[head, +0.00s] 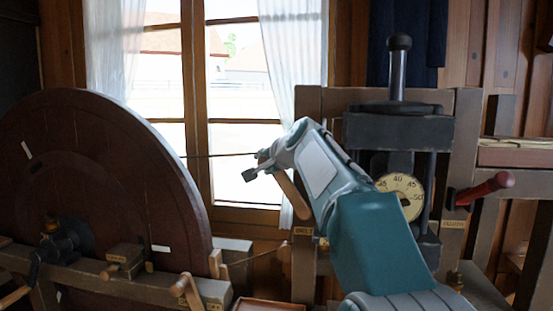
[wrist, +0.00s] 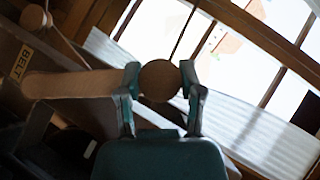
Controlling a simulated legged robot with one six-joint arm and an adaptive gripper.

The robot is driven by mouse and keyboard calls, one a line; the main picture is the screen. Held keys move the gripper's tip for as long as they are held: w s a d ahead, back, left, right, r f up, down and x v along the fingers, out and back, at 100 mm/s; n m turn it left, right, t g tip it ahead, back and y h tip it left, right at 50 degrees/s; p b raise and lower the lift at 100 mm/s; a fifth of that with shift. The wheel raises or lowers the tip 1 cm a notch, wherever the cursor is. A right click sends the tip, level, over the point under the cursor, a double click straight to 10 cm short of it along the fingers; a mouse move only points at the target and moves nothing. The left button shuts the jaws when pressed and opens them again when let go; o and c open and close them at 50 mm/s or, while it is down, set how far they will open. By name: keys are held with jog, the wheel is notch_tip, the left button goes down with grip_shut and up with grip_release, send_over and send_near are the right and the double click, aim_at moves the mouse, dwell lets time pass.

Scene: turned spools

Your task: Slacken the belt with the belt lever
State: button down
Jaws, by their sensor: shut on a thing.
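The belt lever (head: 291,194) is a pale wooden bar at the middle of the head view, leaning with its top to the left. My gripper (head: 262,166) is at the lever's upper end. In the wrist view my gripper's fingers (wrist: 162,82) close on both sides of the lever's round wooden end. The belt (head: 222,155) is a thin dark line from the big wheel (head: 110,180) toward my gripper.
A dark press-like frame with a round dial (head: 402,194) and a black-knobbed rod (head: 399,62) stands at right. A red handle (head: 485,188) sticks out farther right. A wooden crank handle (head: 187,290) is at the lower left of my arm. The window is behind.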

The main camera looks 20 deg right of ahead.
jog(key=shift+w+a+f+n+g+h, duration=0.3)
jog(key=shift+w+a+f+g, duration=0.15)
jog(key=shift+a+f, duration=0.15)
jog(key=shift+w+a+f, duration=0.35)
jog(key=shift+a+f, duration=0.15)
jog(key=shift+f, duration=0.15)
jog(key=shift+c, duration=1.1)
grip_release()
jog(key=shift+w+f, duration=0.1)
jog(key=v, duration=1.2)
